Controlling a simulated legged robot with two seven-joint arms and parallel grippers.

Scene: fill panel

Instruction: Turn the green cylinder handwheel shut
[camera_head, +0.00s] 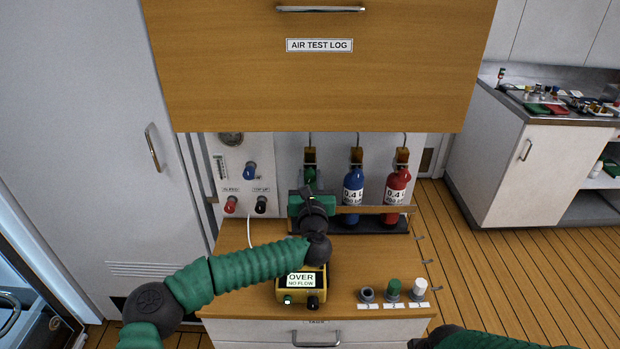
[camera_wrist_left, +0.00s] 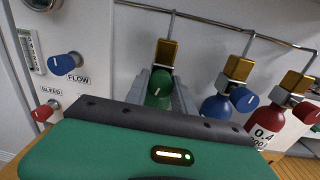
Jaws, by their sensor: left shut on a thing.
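The green cylinder stands leftmost of three cylinders against the panel. Its green handwheel (camera_wrist_left: 160,82), with a white mark on its face, sits below a brass block (camera_wrist_left: 165,53). My left gripper (camera_head: 310,185) is in front of this cylinder and hides most of it in the head view. In the left wrist view the grey fingers lie on either side of the green handwheel, and the gripper is shut on it. The fingertip contact is partly hidden by the gripper body. My right gripper is out of view; only part of that arm (camera_head: 480,340) shows at the bottom right.
A blue cylinder (camera_head: 353,190) and a red cylinder (camera_head: 397,190) stand just right. Knobs (camera_head: 250,171) are on the panel at left. A yellow meter (camera_head: 290,296) reading "OVER NO FLOW" and small capped items (camera_head: 393,289) sit on the counter. A wooden cabinet (camera_head: 320,90) overhangs.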

